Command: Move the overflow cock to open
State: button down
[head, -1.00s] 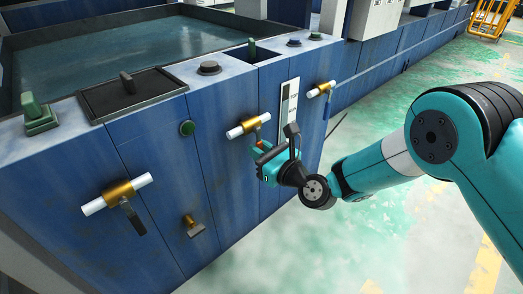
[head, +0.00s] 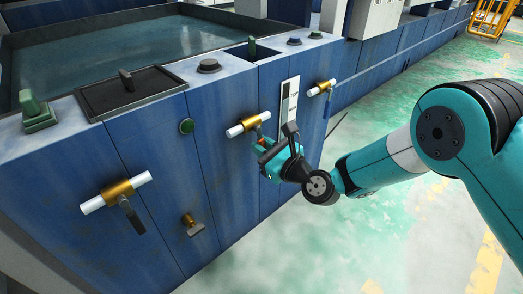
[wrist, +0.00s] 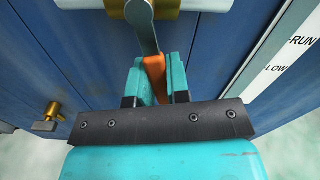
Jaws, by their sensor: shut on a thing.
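A brass valve on a white horizontal pipe (head: 248,124) sits on the blue front panel, and its brass body shows at the top of the wrist view (wrist: 172,9). Its grey lever (wrist: 143,22) points down and ends in an orange grip (wrist: 154,72). My gripper (wrist: 156,88) is shut on the orange grip, with one teal finger on each side. In the head view my gripper (head: 266,146) is just below this valve and hides most of the lever. Which valve is the overflow cock cannot be read from any label here.
Another valve with a dark lever (head: 131,213) is at the lower left, and one more valve (head: 320,88) is at the right. A small brass tap (head: 192,226) sticks out low on the panel. A RUN/LOW label (wrist: 291,50) is right of my gripper. The green floor is open.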

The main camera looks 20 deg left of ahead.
jog(key=shift+w+d+r+n, duration=0.15)
jog(key=shift+w+n, duration=0.3)
jog(key=shift+n, duration=0.45)
jog(key=n, duration=0.1)
jog(key=w+r+n+b, duration=0.1)
jog(key=n, duration=0.1)
jog(key=shift+w+d+n, duration=0.25)
jog(key=shift+d+n, duration=0.05)
jog(key=shift+d, duration=0.05)
jog(key=n, duration=0.1)
jog(key=w+r+n, duration=0.1)
jog(key=n, duration=0.1)
jog(key=shift+d+r+b, duration=0.15)
jog(key=shift+d+b, duration=0.05)
jog(key=shift+b, duration=0.15)
jog(key=c, duration=1)
grip_release()
